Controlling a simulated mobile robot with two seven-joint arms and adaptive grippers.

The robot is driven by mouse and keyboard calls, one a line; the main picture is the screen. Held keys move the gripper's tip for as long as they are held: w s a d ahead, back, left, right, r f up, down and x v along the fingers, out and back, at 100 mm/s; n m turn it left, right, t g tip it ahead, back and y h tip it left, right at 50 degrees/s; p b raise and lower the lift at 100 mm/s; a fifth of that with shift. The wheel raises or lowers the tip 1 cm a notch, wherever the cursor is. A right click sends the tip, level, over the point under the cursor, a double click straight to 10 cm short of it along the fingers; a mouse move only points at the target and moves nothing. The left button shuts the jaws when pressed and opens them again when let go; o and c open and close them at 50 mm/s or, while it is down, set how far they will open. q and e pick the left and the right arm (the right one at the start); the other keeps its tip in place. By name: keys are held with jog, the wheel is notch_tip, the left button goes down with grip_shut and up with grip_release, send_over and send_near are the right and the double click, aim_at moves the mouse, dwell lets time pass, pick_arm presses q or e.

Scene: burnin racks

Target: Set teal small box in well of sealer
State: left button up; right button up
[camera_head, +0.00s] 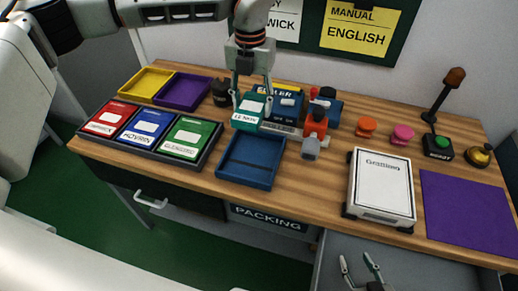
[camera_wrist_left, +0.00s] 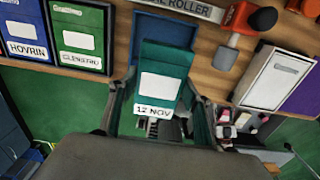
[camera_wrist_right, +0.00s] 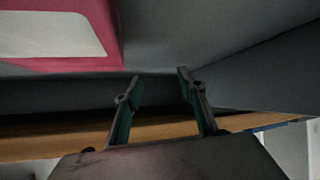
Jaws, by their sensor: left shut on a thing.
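The teal small box (camera_head: 247,118), labelled "12 NOV", is held by my left gripper (camera_head: 252,98) above the table, just behind a blue tray. In the left wrist view the teal box (camera_wrist_left: 160,75) lies between the two fingers. The sealer (camera_head: 288,103), a dark blue machine with a partly hidden yellow name strip, stands just right of the held box. Its well cannot be made out. My right gripper (camera_head: 362,272) is open and empty at the open drawer in front; its parted fingers also show in the right wrist view (camera_wrist_right: 158,92).
The blue tray (camera_head: 222,166) is empty. A dark rack (camera_head: 203,160) holds red, blue and green boxes at left, with yellow (camera_head: 147,86) and purple (camera_head: 184,92) trays behind.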

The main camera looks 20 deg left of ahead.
pick_arm(q)
jog(key=p, duration=0.2)
send_over(253, 157)
notch_tip(253, 157, down, 15)
jog(key=shift+r, duration=0.1)
pick_arm(e)
jog(key=shift+s+d+r+h, duration=0.2)
jog(key=shift+d+r+h, duration=0.1)
jog(key=shift+d, duration=0.3)
pick_arm(q)
notch_tip(253, 157, down, 3)
jog(key=shift+f, duration=0.15)
pick_arm(e)
jog(key=shift+s+d+f, duration=0.15)
jog(key=shift+f, duration=0.05)
pick_arm(q)
jog(key=shift+f, duration=0.15)
pick_arm(e)
jog(key=shift+s+f, duration=0.15)
jog(key=shift+f, duration=0.15)
pick_arm(q)
jog(key=o, duration=0.8)
jog(key=shift+f, duration=0.1)
jog(key=o, duration=0.4)
jog(key=shift+c, duration=0.2)
pick_arm(e)
jog(key=shift+r, duration=0.2)
jog(key=shift+w+r, duration=0.25)
